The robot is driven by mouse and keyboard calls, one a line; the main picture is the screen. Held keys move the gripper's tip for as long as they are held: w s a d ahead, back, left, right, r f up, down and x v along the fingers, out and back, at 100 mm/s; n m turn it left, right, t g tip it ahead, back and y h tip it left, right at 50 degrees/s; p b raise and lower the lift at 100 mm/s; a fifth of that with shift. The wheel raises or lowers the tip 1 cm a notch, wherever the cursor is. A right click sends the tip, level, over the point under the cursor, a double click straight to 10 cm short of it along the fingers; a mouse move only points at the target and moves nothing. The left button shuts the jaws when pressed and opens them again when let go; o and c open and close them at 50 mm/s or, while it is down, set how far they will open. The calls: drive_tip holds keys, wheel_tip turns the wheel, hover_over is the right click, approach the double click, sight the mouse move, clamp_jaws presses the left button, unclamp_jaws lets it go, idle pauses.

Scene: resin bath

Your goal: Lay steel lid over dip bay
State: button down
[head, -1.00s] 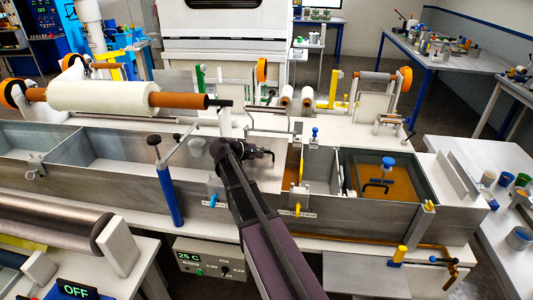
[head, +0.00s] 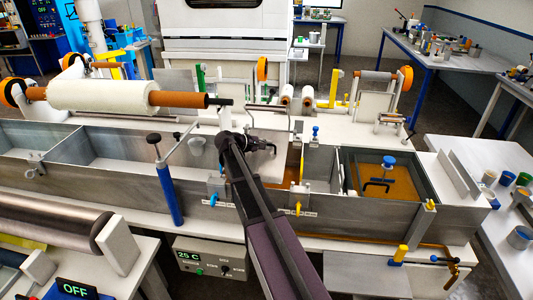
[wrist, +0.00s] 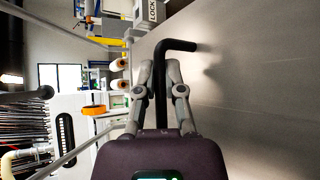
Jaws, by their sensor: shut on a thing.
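My gripper (wrist: 159,78) is shut on a black bent handle (wrist: 176,46) in the wrist view. A broad grey steel lid (wrist: 255,85) fills the right side of that view, beside the handle. In the head view my gripper (head: 257,147) is over the middle of the long steel tank, left of the narrow slot with amber liquid. My arm hides part of the tank there, and the lid's outline is hard to make out. The bay with amber resin (head: 402,181), probably the dip bay, is open at the tank's right end.
A blue knob (head: 388,162) and a black bracket stand at the resin bay. A blue-handled post (head: 168,192) rises at the tank's front, left of my arm. A white roll (head: 98,96) and small rollers line the back.

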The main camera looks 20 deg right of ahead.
sight(273, 151)
drive_tip(key=shift+f+b, duration=1.1)
drive_tip(key=shift+f, duration=0.35)
drive_tip(key=shift+f, duration=0.1)
drive_tip(key=c, duration=0.7)
unclamp_jaws()
drive_tip(key=shift+c, duration=0.2)
drive_tip(key=shift+r, duration=0.2)
drive_tip(key=shift+s+a+r+p, duration=0.15)
drive_tip(key=shift+a+r+p, duration=0.2)
drive_tip(key=shift+a, duration=0.3)
drive_tip(key=p+v, duration=0.3)
drive_tip(key=v, duration=0.5)
drive_tip(key=shift+a+r+p, duration=0.15)
drive_tip(key=shift+a+p, duration=0.15)
drive_tip(key=shift+a, duration=0.1)
drive_tip(key=shift+v, duration=0.85)
drive_tip(key=shift+s, duration=0.15)
